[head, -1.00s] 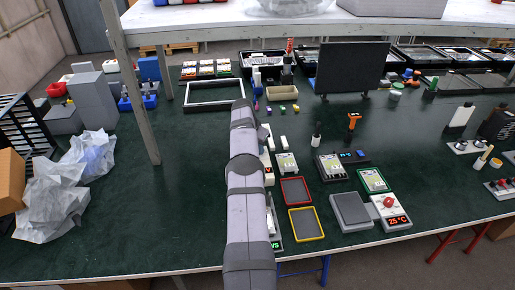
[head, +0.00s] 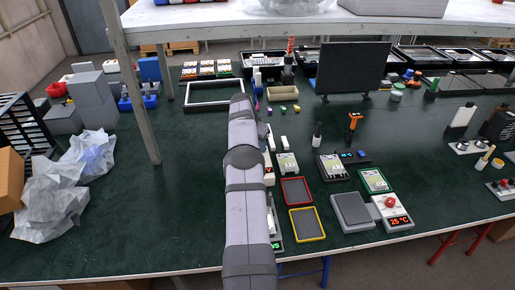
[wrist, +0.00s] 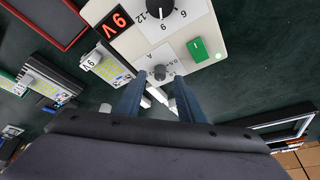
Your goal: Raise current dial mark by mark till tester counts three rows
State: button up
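In the head view my arm hides the gripper and most of the supply box (head: 268,170). I cannot tell which device is the tester.

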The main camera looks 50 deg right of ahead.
jog(key=shift+b+v, duration=0.65)
jog(key=shift+v, duration=1.9)
jog(key=w+a+r+n+y+p, duration=0.15)
jog(key=a+n, duration=0.35)
jog(key=a, duration=1.1)
jog(key=w+a+r+n+y+p, duration=0.1)
jog(key=a+r+n, duration=0.25)
jog(key=a, duration=1.25)
jog(key=s+a+f+n+y+p, duration=0.2)
jog(key=s+a+n, duration=0.7)
jog(key=s+a, duration=1.1)
jog(key=shift+s+a+f+g, duration=0.25)
jog(key=shift+s+f+g, duration=0.05)
jog(key=shift+f, duration=0.35)
